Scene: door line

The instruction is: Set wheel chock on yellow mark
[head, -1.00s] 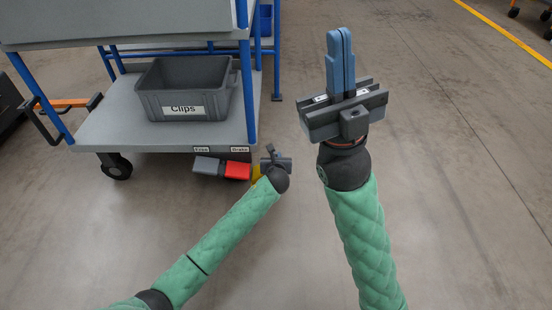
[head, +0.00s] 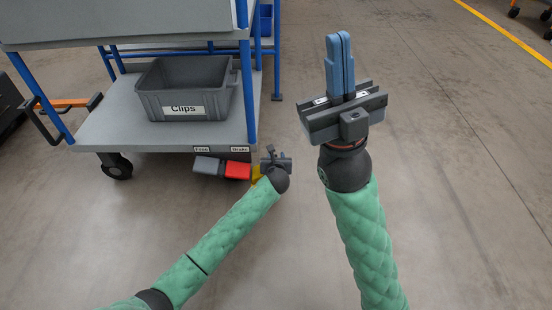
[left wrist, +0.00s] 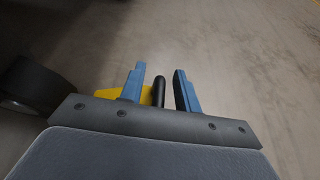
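A yellow piece (head: 257,173) shows on the floor beside my left gripper (head: 273,157), low by the cart's front right corner. In the left wrist view the yellow piece (left wrist: 112,93) lies behind the left finger, with a black upright handle (left wrist: 158,91) beside it. It looks like the wheel chock, partly hidden. My left gripper (left wrist: 160,90) is open, its blue fingers on either side of the handle, with a gap visible on each side. My right gripper (head: 340,65) is raised, empty, with its blue fingers together. I cannot make out a separate yellow mark.
A cart (head: 150,135) with blue posts carries a grey "Clips" bin (head: 188,90). A red pedal (head: 237,170) and a grey pedal (head: 207,165) stick out below its edge. A caster (head: 117,166) stands at left; a dark wheel (left wrist: 40,85) is near the left gripper.

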